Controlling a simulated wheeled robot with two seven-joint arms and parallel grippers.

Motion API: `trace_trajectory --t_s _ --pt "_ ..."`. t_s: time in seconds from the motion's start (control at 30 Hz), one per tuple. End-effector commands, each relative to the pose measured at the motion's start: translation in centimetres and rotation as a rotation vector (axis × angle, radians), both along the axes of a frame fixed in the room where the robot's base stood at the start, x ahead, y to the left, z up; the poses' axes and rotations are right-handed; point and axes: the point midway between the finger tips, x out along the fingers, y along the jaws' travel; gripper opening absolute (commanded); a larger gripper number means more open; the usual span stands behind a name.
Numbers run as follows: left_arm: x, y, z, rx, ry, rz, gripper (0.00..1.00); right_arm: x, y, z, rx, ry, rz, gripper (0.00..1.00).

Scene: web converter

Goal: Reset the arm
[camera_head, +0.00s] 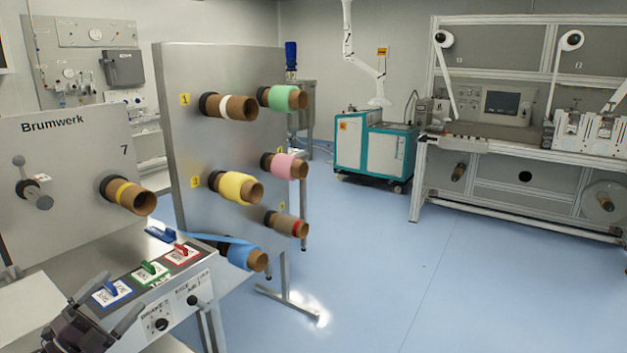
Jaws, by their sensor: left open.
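My left gripper (112,318) is at the lower left corner. Its two dark fingers are spread apart, with nothing seen between them. It is in front of the control panel (172,295) of the Brumwerk machine, near the blue-framed switch (110,291). I cannot tell whether it touches the panel. My right gripper does not show.
A teal cabinet (372,155) and a white-framed machine (490,180) stand behind. The blue floor (400,270) is clear at right.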

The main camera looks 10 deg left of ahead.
Motion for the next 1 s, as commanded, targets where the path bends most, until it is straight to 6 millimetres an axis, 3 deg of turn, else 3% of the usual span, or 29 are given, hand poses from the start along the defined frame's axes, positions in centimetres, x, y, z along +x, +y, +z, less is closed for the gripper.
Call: trace_trajectory --t_s 0.07,0.37,0.57,0.77,0.87,1.0 --pt "0.0 0.0 0.0 -0.001 0.002 0.001 1.0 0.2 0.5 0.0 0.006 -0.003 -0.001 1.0" --pt "-0.2 2.7 -4.6 -0.088 0.099 0.102 1.0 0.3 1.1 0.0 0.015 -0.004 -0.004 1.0" --pt "-0.9 5.0 -9.6 -0.175 0.198 0.201 1.0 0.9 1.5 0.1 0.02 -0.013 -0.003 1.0" --pt "-2.7 7.2 -17.4 -0.303 0.35 0.335 1.0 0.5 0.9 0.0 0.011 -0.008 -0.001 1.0" --pt "-4.6 7.9 -23.1 -0.392 0.459 0.426 1.0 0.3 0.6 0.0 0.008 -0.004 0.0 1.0" --pt "-8.8 7.4 -33.0 -0.541 0.657 0.57 1.0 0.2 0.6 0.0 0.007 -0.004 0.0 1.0"
